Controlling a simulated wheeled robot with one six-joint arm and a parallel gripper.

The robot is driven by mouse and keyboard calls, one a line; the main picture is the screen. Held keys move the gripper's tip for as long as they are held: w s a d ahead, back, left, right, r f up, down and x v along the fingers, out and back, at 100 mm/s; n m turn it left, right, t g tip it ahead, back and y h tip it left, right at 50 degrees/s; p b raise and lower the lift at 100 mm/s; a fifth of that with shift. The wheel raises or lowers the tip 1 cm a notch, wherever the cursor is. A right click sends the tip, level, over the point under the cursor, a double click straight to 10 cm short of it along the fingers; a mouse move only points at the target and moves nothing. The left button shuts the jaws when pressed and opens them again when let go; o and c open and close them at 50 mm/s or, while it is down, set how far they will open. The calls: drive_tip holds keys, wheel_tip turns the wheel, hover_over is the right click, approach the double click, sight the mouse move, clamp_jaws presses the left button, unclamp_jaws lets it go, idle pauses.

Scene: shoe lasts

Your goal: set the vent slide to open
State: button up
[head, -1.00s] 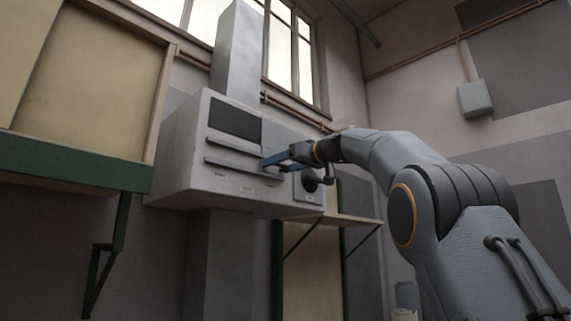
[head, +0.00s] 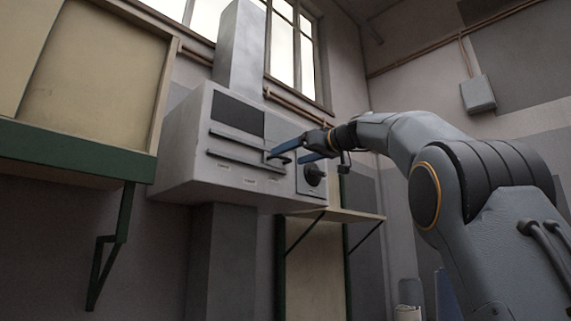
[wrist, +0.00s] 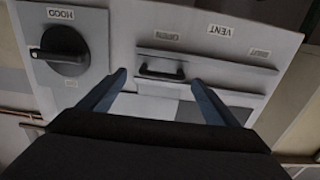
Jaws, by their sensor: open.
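The vent slide is a pale plate with a dark bar handle (wrist: 162,70) between two dark rails on a grey housing. The wrist view is upside down. There the handle sits at the OPEN label (wrist: 168,37), far from the SHUT label (wrist: 261,52). My gripper (wrist: 158,77) is open, one blue finger on each side of the handle with gaps; contact is not visible. In the head view my gripper (head: 288,156) is in front of the housing's right part, and largely hides the handle.
The black HOOD knob (wrist: 60,51) is close beside the slide; it also shows in the head view (head: 315,174). A shelf (head: 335,214) is below the housing.

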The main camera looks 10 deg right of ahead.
drive_tip(key=shift+b+v, duration=0.7)
drive_tip(key=shift+v, duration=1.35)
drive_tip(key=w+f+m+g+h, duration=0.2)
drive_tip(key=w+f+m, duration=0.15)
drive_tip(key=f, duration=0.95)
drive_tip(key=s+f+m+g+h, duration=0.2)
drive_tip(key=s+f+g, duration=0.1)
drive_tip(key=f, duration=1.4)
drive_tip(key=s+f+m+g+h, duration=0.1)
drive_tip(key=s+f+g+h, duration=0.15)
drive_tip(key=f, duration=1.35)
drive_tip(key=s+f+m+g+h, duration=0.1)
drive_tip(key=s+f+g, duration=0.1)
drive_tip(key=s+f, duration=0.6)
drive_tip(key=s+f+g+h, duration=0.1)
drive_tip(key=s+f, duration=0.5)
drive_tip(key=f, duration=0.5)
drive_tip(key=s+d+f+g+h, duration=0.1)
drive_tip(key=s+f+g, duration=0.1)
drive_tip(key=s+f, duration=0.5)
drive_tip(key=s+d+f+g+h, duration=0.1)
drive_tip(key=s+f, duration=0.6)
drive_tip(key=s, duration=0.7)
drive_tip(key=shift+s+f+g, duration=0.35)
drive_tip(key=shift+g, duration=0.2)
